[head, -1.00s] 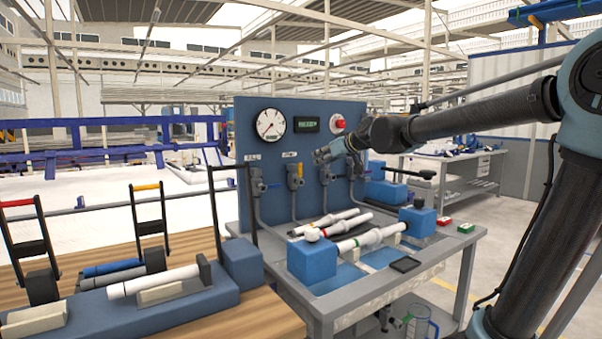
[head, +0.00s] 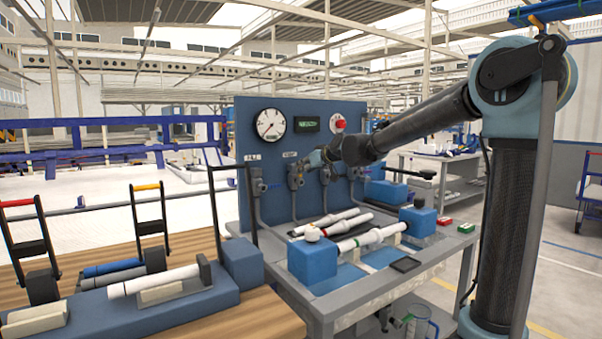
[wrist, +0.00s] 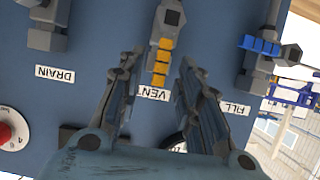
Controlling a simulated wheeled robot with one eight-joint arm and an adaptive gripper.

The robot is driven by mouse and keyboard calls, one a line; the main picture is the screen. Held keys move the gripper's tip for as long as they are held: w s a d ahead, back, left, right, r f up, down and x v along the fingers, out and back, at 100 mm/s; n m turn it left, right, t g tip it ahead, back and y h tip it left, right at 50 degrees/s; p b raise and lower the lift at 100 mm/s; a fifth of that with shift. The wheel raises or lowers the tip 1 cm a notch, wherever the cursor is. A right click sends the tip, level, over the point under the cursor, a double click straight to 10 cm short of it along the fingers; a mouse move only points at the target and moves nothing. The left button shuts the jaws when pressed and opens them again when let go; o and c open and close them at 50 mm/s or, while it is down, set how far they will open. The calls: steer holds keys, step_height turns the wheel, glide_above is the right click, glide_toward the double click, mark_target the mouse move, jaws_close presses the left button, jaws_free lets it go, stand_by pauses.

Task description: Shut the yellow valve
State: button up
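The yellow valve handle (wrist: 161,62) is in the wrist view, pointing from its dark valve body (wrist: 172,14) toward the VENT label. My gripper (wrist: 159,60) is open, with one finger on each side of the handle. Gaps show between the fingers and the handle, and I cannot tell whether they touch. In the head view my gripper (head: 312,160) is at the blue panel, close to the vent valve (head: 296,178). The yellow handle cannot be made out there.
The blue-handled fill valve (wrist: 262,46) is right of my gripper in the wrist view; the drain valve (wrist: 47,30) is left. The blue panel (head: 245,120) carries a round gauge (head: 271,124) and a red button (head: 340,124). White pipes (head: 365,239) lie on the bench below.

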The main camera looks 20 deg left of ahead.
steer(key=shift+x, duration=2.05)
jaws_close()
